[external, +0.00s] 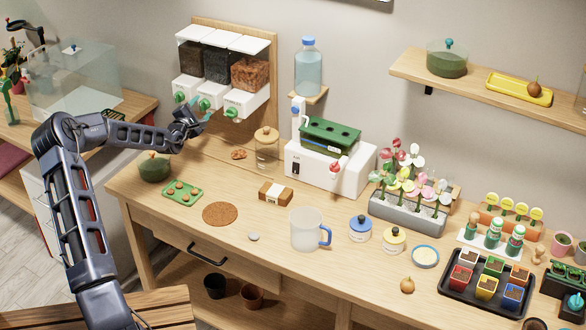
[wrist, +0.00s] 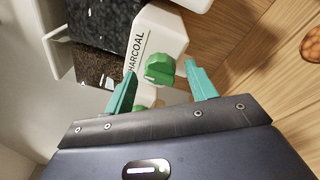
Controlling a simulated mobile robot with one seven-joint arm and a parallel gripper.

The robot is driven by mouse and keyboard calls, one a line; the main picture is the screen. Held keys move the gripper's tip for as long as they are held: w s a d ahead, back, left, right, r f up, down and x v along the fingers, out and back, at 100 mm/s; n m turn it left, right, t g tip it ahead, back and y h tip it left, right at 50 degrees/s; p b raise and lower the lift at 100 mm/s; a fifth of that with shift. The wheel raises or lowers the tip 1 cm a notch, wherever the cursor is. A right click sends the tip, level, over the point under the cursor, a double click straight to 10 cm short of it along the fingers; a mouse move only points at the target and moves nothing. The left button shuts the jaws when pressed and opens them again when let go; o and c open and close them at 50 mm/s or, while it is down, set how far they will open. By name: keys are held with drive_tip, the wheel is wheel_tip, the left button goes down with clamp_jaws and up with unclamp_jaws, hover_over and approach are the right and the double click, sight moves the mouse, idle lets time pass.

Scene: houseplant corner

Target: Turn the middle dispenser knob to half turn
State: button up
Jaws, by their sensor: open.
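The middle dispenser (external: 213,92) holds black material and its white front reads "CHARCOAL" in the wrist view (wrist: 160,38). Its green knob (wrist: 159,69) sits between the two teal fingertips of my gripper (wrist: 162,76). The fingers are open and apart, one to each side of the knob; I cannot tell if either touches it. In the external view my gripper (external: 200,113) is raised to the dispenser fronts and partly covers the middle knob (external: 204,104).
The left dispenser's knob (external: 180,97) and the right dispenser's knob (external: 231,112) are close on either side. A glass jar (external: 266,150) stands on the table below, right of my gripper. A white machine (external: 312,172) stands farther right.

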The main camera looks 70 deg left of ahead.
drive_tip(key=shift+c, duration=0.3)
drive_tip(key=c, duration=0.9)
drive_tip(key=shift+m, duration=0.3)
